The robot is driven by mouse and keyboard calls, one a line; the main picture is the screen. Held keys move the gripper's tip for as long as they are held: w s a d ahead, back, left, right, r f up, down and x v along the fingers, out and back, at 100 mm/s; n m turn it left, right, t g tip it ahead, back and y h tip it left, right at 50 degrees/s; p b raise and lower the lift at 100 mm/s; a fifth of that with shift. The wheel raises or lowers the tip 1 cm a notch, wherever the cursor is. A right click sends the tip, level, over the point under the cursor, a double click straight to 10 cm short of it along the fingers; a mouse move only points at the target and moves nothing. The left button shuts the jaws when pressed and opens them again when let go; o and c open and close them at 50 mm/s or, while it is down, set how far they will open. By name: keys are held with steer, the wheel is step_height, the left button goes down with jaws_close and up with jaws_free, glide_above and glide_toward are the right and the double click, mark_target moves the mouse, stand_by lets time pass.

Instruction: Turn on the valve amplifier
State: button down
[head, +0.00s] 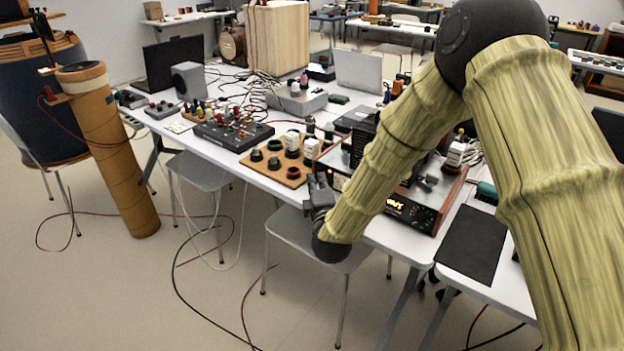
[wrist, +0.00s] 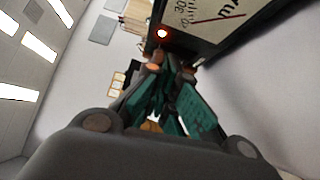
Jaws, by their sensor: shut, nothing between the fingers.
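The valve amplifier (head: 420,216) is a wide unit with a black front, small knobs, glowing lettering and a wooden side, on the white table right of centre in the head view. My forearm covers part of it. My gripper (head: 319,181) is at the table's front edge, left of the front panel. In the wrist view my gripper (wrist: 160,68) has its green fingers together, with nothing between them. Contact with the panel cannot be told.
A wooden board (head: 267,170) with dark round parts lies left of my gripper. A black box with several knobs (head: 232,132) stands farther left. A dark mat (head: 470,245) lies right of the amplifier. A chair (head: 300,232) stands below the table edge. Cables hang to the floor.

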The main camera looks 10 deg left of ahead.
steer(key=v, duration=1.1)
steer(key=shift+s, duration=0.15)
steer(key=shift+a, duration=0.15)
steer(key=s+d+f+m+g+h, duration=0.2)
steer(key=s+d+f+m+g, duration=0.25)
steer(key=d+f, duration=0.55)
steer(key=s+d+f+m+g+h, duration=0.25)
steer(key=s+d+f+m, duration=0.3)
steer(key=f, duration=0.75)
steer(key=s+d+f+m+g, duration=0.4)
steer(key=s+d+f+m, duration=0.1)
steer(key=s+d+f, duration=0.35)
steer(key=s+d+f+m+g+h, duration=0.1)
steer(key=s+d+f+m+g, duration=0.2)
steer(key=s, duration=0.4)
steer(key=s+d+m+g, duration=0.1)
steer(key=s+d+m, duration=0.1)
steer(key=s+d, duration=0.4)
steer(key=s+d+f+m+g+h, duration=0.1)
steer(key=s+d+f+m+g, duration=0.15)
steer(key=s, duration=0.45)
step_height(320, 180, up, 14)
steer(key=p, duration=1.3)
steer(key=shift+a, duration=0.2)
